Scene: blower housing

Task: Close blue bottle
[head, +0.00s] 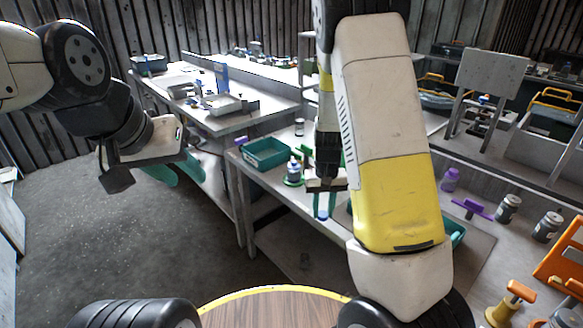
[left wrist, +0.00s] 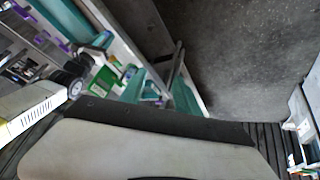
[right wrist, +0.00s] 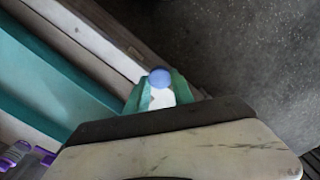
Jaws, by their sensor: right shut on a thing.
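A small bottle (head: 293,168) with a pale top and a bluish-grey body stands upright on a green base (head: 293,181) on the middle table. My right gripper (head: 323,207) is just right of it and nearer to me, pointing down, shut on a small blue cap (head: 322,215). In the right wrist view the round blue cap (right wrist: 160,77) sits between the green fingertips, with a white part below it. My left gripper (head: 178,171) is open and empty, over the floor left of the table. The left wrist view shows its teal fingers apart.
A teal tray (head: 266,153) stands behind the bottle. Another teal tray edge (head: 457,232) shows behind my right arm. A purple bottle (head: 450,180), a purple clamp-like piece (head: 472,207) and grey jars (head: 508,207) are at right. The floor (head: 120,230) at left is clear.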

